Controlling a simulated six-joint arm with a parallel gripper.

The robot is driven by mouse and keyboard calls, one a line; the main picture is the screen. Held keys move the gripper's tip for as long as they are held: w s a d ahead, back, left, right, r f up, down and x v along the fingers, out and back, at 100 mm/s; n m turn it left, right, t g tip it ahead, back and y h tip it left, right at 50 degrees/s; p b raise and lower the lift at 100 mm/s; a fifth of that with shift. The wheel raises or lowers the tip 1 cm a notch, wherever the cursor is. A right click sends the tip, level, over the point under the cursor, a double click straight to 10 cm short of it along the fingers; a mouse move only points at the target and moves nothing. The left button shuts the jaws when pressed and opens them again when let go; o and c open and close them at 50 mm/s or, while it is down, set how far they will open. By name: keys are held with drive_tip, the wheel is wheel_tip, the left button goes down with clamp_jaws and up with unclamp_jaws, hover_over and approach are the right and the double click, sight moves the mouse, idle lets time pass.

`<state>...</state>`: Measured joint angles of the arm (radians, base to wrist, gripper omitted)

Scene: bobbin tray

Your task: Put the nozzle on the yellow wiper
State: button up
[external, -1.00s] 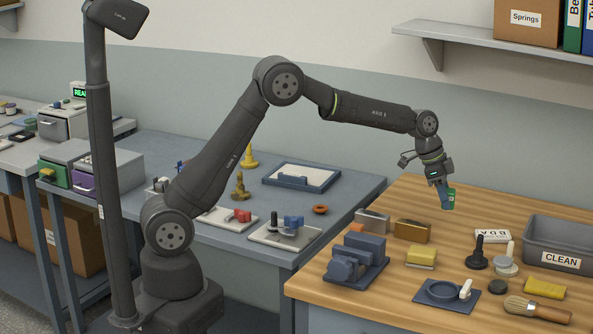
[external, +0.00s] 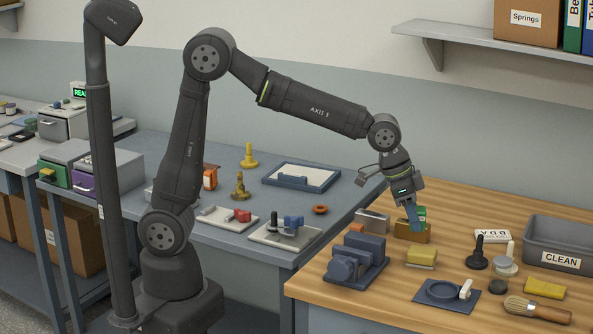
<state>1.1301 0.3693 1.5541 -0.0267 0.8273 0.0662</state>
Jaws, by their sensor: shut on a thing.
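My gripper (external: 415,222) is over the amber box (external: 411,236) on the wooden bench, its blue fingers pointing down. It is shut on a small green thing (external: 421,213), mostly hidden by the fingers. I cannot tell whether it touches the box. A flat yellow piece (external: 543,287), which looks like the yellow wiper, lies at the right of the bench, clear of my gripper. I cannot tell for sure which thing is the nozzle; a brass-coloured stepped piece (external: 240,187) and a yellow cone-shaped piece (external: 249,157) stand on the blue-grey table.
A grey CLEAN bin (external: 540,229) stands at the right. A yellow-and-cream block (external: 421,257), a blue fixture (external: 355,259), a black stemmed piece (external: 477,255), a blue plate (external: 440,294) and a brush (external: 537,310) sit on the bench.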

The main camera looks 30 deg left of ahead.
drive_tip(key=shift+s+a+f, duration=0.1)
drive_tip(key=shift+s, duration=0.05)
hover_over(425, 250)
drive_tip(key=a, duration=0.2)
drive_tip(key=f, duration=0.6)
drive_tip(key=shift+s+d+f, duration=0.25)
drive_tip(key=shift+s+f, duration=0.05)
drive_tip(key=shift+f, duration=2.1)
drive_tip(key=o, duration=1)
drive_tip(key=shift+f, duration=0.15)
drive_tip(key=v, duration=1.2)
